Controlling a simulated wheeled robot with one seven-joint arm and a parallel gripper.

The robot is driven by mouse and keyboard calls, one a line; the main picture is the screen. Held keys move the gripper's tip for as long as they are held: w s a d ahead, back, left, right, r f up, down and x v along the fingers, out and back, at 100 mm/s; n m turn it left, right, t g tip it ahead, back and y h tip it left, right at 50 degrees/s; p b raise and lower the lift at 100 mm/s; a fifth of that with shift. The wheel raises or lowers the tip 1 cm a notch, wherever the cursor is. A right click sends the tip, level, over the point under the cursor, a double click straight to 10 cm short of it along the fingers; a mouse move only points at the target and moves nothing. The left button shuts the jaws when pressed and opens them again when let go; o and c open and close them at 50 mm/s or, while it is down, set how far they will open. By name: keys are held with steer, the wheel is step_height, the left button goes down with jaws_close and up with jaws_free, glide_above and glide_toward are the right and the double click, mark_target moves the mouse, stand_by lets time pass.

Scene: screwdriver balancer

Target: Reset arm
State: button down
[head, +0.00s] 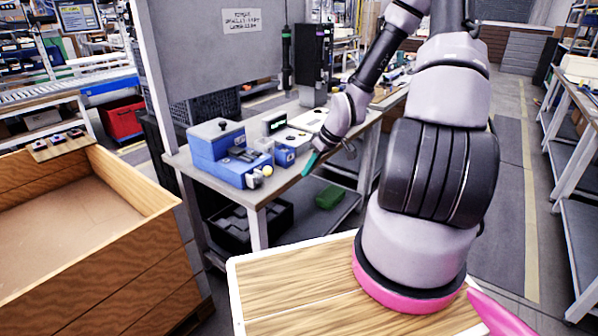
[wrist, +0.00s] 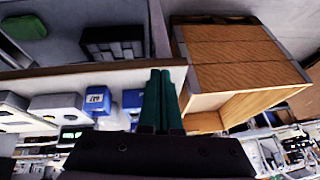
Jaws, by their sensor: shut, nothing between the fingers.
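My gripper (head: 309,162) is in the head view, at the end of my arm, beside the front edge of the grey workbench. Its teal fingers point down and to the left. In the wrist view the two teal fingers (wrist: 161,100) lie side by side and are shut, with nothing between them. The arm rises from its pink-ringed base on the right of the head view and bends over toward the bench. A screwdriver (head: 286,55) hangs upright at the back of the bench, apart from my gripper.
The workbench (head: 258,192) holds a blue fixture (head: 215,150) and a small display (head: 274,123). A green box (head: 329,197) lies on its lower shelf. A large wooden crate (head: 107,255) stands at the left, and its open top shows.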

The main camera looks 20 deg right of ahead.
steer(key=shift+s+d+r, duration=0.2)
steer(key=shift+s, duration=0.05)
steer(key=shift+d, duration=0.1)
stand_by(0.3)
steer(key=s+d+r+m+h, duration=0.1)
steer(key=s+r+m+h, duration=0.1)
steer(key=r, duration=0.8)
steer(key=s+d+r+m+h, duration=0.2)
steer(key=r+m, duration=0.1)
steer(key=r, duration=0.7)
steer(key=s+a+r+m+t+y, duration=0.1)
steer(key=s+a+r+m, duration=0.1)
steer(key=s+r, duration=0.5)
steer(key=s+a+r+m+t+y, duration=0.1)
steer(key=s+a+r+m+t, duration=0.1)
steer(key=s+r, duration=0.6)
step_height(320, 180, up, 3)
steer(key=shift+a+f+m+t, duration=0.1)
steer(key=shift+a+m+t, duration=0.2)
steer(key=shift+a+m, duration=0.5)
steer(key=shift+w, duration=0.15)
